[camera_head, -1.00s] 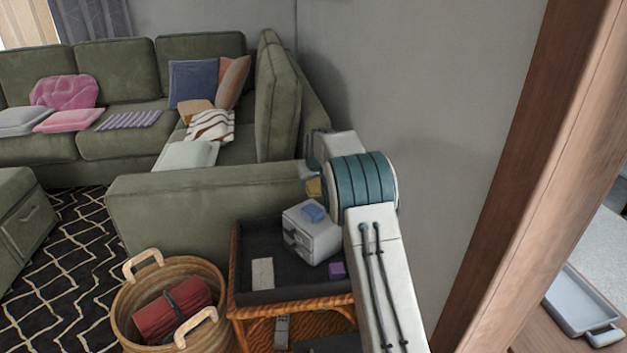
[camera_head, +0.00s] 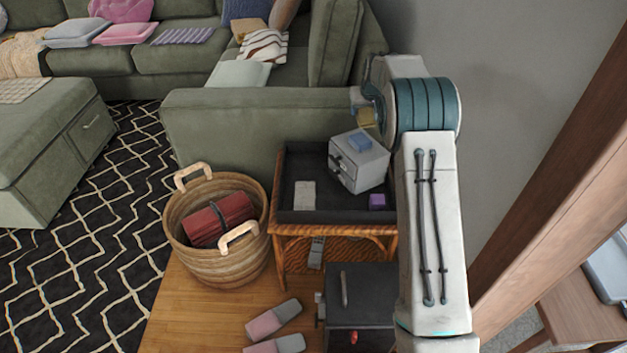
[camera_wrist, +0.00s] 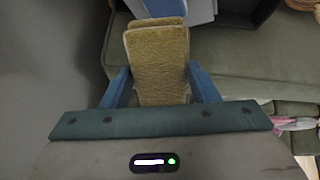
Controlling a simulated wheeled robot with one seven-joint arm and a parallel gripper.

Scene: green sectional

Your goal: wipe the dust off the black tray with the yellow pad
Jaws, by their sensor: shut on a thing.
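The black tray (camera_head: 298,215) lies on a wicker side table near the arm of the green sofa. Its visible floor is dark, and I cannot make out dust on it. My gripper (camera_wrist: 158,88) is shut on the yellow pad (camera_wrist: 158,60), which sits between its two blue fingers in the wrist view. In the head view the pad (camera_head: 366,117) shows as a small yellow patch beyond the box, partly hidden by my arm. The pad looks apart from the tray. My arm hides the tray's right side.
In the tray are a grey drawer box (camera_head: 359,166) with a blue block (camera_head: 360,142) on top, a pale card (camera_head: 305,195) and a purple block (camera_head: 377,201). A wicker basket (camera_head: 216,262) stands left of the table. A dark box (camera_head: 362,300) stands in front. A wall is at right.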

